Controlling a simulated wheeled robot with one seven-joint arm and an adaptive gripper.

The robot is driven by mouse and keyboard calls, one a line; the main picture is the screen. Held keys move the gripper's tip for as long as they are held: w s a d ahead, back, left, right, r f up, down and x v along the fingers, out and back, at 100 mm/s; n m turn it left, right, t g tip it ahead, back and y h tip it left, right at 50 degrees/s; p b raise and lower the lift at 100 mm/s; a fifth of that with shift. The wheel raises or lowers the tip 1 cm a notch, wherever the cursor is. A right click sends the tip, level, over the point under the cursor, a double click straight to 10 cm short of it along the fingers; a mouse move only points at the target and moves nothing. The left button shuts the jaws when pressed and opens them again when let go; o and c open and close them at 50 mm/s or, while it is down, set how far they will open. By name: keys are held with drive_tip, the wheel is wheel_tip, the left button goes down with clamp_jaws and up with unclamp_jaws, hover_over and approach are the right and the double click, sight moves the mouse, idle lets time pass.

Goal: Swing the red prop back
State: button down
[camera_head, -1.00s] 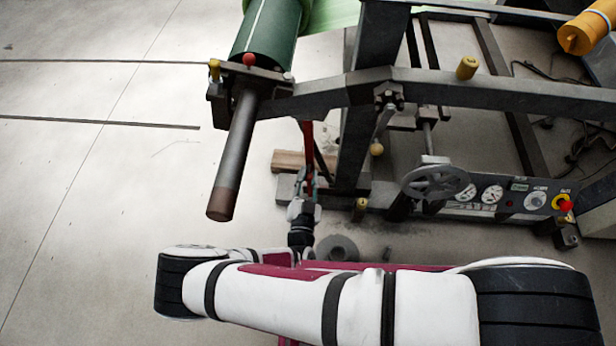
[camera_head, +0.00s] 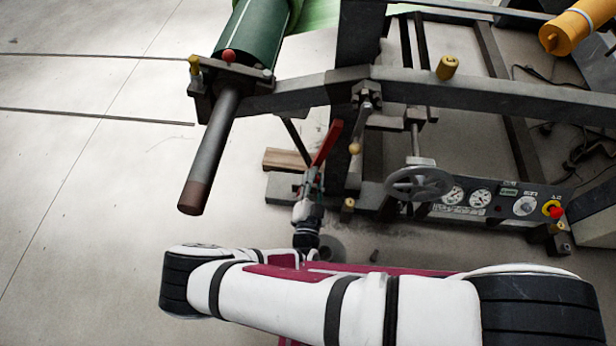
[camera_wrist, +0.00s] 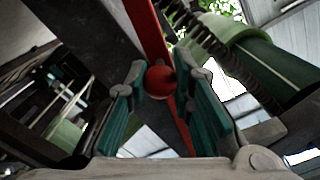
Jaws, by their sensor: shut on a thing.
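The red prop (camera_head: 326,143) is a flat red bar below the machine's grey side arm. In the head view it leans, its upper end to the right, beside the dark upright post. My gripper (camera_head: 313,180) is at its lower end, low in front of the frame. In the wrist view the prop (camera_wrist: 148,28) runs up from a red ball knob (camera_wrist: 160,80), which sits between the green finger pads of my gripper (camera_wrist: 162,84). My gripper is shut on this knob. The prop's far end is out of the wrist view.
A green roll (camera_head: 262,35) on a shaft (camera_head: 212,150) juts out at the left. A handwheel (camera_head: 419,184) and a gauge panel (camera_head: 500,198) are to the right. A wooden block (camera_head: 285,159) lies behind my gripper. The floor at left is clear.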

drive_tip(key=shift+d+f, duration=0.2)
drive_tip(key=shift+d, duration=0.3)
drive_tip(key=c, duration=1.4)
unclamp_jaws()
drive_tip(key=shift+o, duration=0.2)
drive_tip(key=shift+s, duration=0.2)
drive_tip(key=s, duration=0.7)
drive_tip(key=shift+s+a, duration=0.15)
